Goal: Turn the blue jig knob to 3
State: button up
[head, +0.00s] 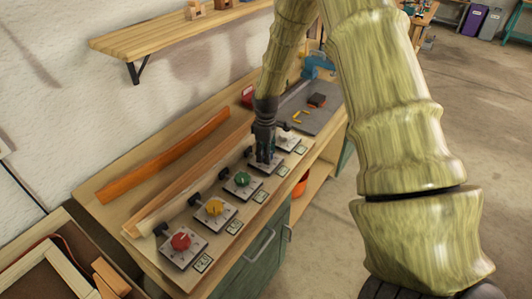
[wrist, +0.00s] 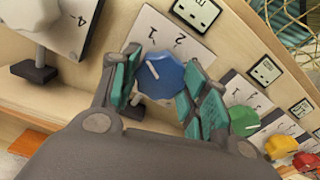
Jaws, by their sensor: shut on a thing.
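The blue knob (wrist: 161,75) sits on a white numbered plate (wrist: 150,25) in the wrist view. My gripper (wrist: 163,85) has its teal pads on both sides of the knob and is shut on it. The knob's white line points up and left in the wrist view, to the left of the printed 1; a 2 shows further right. A card (wrist: 196,13) beside the plate carries what looks like a sideways 3. In the head view my gripper (head: 264,160) points down over the plate and hides the blue knob.
Green (head: 242,179), yellow (head: 214,207) and red (head: 181,241) knobs stand in a row on the bench toward the front. A white knob (wrist: 38,12) is on the other side. Laths (head: 165,155) lie along the wall side. A shelf (head: 160,40) hangs above.

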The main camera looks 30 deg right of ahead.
jog(key=m, duration=0.5)
jog(key=shift+w+r+m, duration=0.1)
jog(key=shift+m, duration=0.2)
jog(key=m, duration=0.5)
jog(key=shift+m, duration=0.3)
jog(key=m, duration=0.5)
jog(key=shift+m, duration=2.4)
jog(key=o, duration=1)
